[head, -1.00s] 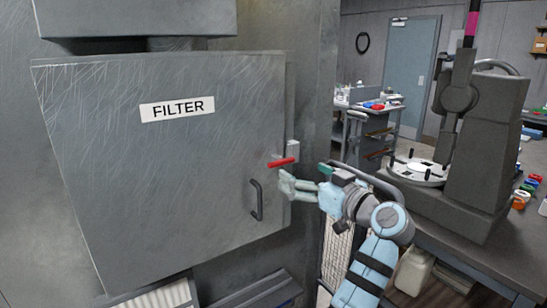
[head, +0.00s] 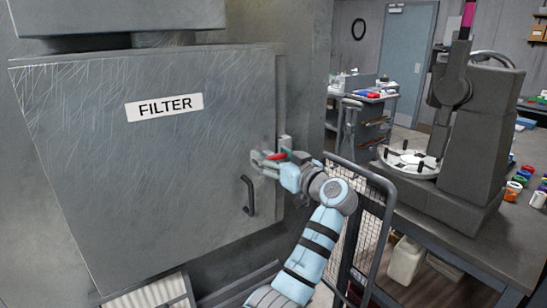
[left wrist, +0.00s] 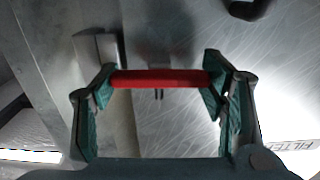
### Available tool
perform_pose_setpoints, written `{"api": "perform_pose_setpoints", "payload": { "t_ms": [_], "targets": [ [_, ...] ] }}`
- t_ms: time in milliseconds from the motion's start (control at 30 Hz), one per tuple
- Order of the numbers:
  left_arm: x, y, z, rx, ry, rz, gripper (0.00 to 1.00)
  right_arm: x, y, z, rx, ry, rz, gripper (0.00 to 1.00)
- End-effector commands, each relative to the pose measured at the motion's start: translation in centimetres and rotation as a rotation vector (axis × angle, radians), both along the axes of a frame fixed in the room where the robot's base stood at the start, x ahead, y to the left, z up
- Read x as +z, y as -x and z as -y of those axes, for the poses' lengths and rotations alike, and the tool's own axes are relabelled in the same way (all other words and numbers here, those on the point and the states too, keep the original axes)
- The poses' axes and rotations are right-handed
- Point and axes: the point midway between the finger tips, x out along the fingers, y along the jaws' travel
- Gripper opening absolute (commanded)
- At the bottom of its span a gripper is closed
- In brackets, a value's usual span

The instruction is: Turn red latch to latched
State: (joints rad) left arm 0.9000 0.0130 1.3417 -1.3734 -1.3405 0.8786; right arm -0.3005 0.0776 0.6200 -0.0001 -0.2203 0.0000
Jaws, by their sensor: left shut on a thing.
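The red latch (head: 277,156) is a short red bar at the right edge of the grey door marked FILTER (head: 130,190). It is nearly level, its right end a little higher, and the gripper partly hides it. My left gripper (head: 270,161) is at the latch with its fingers around the bar. In the left wrist view the red latch (left wrist: 160,79) spans the space between the two fingertips of my left gripper (left wrist: 161,82), which are shut on its ends. My right gripper is not in view.
A black door handle (head: 249,195) sits just below the latch. A mesh panel with a dark frame (head: 368,225) stands right of my arm. A workbench (head: 440,235) with a grey machine (head: 475,140) is at the right.

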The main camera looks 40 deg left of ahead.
Motion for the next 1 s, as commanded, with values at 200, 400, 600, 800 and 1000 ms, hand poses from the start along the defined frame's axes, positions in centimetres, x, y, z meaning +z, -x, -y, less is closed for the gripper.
{"api": "perform_pose_setpoints", "payload": {
  "t_ms": [200,400,600,800,1000],
  "targets": [
    [0.0,0.0,0.1,0.000,-0.002,-0.011,0.38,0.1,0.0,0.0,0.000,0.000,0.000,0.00],
    [0.0,-0.1,0.1,0.000,-0.019,-0.066,0.38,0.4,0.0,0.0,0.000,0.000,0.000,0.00],
    [0.1,-0.1,0.1,0.000,-0.055,-0.185,0.38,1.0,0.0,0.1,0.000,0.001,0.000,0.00],
    [0.1,-0.2,0.1,0.000,-0.105,-0.354,0.38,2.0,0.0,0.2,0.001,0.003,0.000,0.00],
    [0.2,-0.3,0.2,0.000,-0.159,-0.537,0.38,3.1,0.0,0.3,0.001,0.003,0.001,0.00]
  ]
}}
